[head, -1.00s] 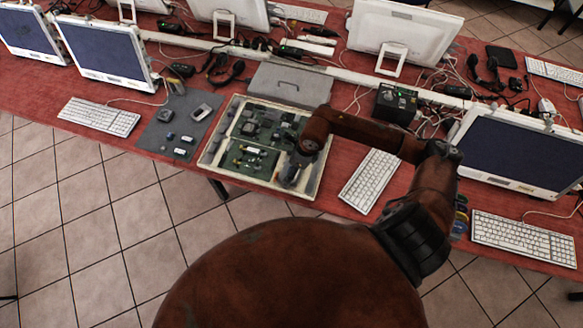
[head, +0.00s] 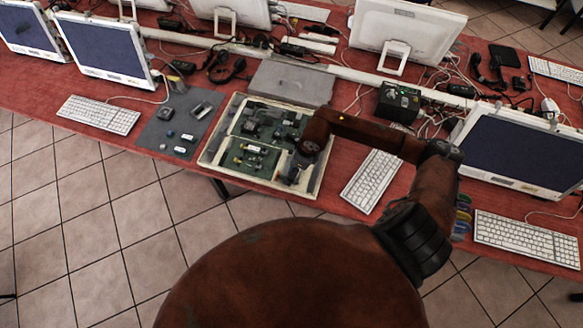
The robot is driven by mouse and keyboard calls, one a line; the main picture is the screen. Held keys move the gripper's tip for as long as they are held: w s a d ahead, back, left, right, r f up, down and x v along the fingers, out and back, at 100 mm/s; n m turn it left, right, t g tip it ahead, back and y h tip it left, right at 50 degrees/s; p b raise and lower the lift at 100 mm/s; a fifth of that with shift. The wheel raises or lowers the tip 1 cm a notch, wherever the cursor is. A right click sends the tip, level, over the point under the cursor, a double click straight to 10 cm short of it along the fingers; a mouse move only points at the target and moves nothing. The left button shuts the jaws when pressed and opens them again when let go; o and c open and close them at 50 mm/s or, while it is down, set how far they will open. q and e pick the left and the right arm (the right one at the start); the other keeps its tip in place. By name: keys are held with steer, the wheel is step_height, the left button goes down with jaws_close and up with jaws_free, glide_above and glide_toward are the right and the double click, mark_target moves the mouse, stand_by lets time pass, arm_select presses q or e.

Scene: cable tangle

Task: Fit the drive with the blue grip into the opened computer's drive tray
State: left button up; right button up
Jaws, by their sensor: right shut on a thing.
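The opened computer (head: 209,157) lies flat on the red table, a cream-rimmed case with green boards and small parts inside. My right gripper (head: 294,176) points down over its right-hand part, low and close to the inside. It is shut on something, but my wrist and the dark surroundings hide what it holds. I cannot make out a blue grip there. The drive tray cannot be told apart from the other parts inside. My left gripper is out of view.
A grey mat (head: 152,135) with several small parts lies left of the case. A grey flat panel (head: 290,82) lies behind it. A white keyboard (head: 370,181) is close on the right. A black box (head: 398,102) and cables stand behind my forearm.

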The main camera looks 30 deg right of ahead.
steer(key=shift+s+d+f, duration=0.2)
steer(key=shift+s+f, duration=0.05)
steer(key=shift+f, duration=0.1)
steer(key=o, duration=2.1)
steer(key=shift+w+r, duration=0.1)
steer(key=shift+r, duration=0.15)
steer(key=shift+r, duration=0.1)
steer(key=shift+r, duration=0.1)
steer(key=v, duration=1.1)
steer(key=shift+r, duration=0.35)
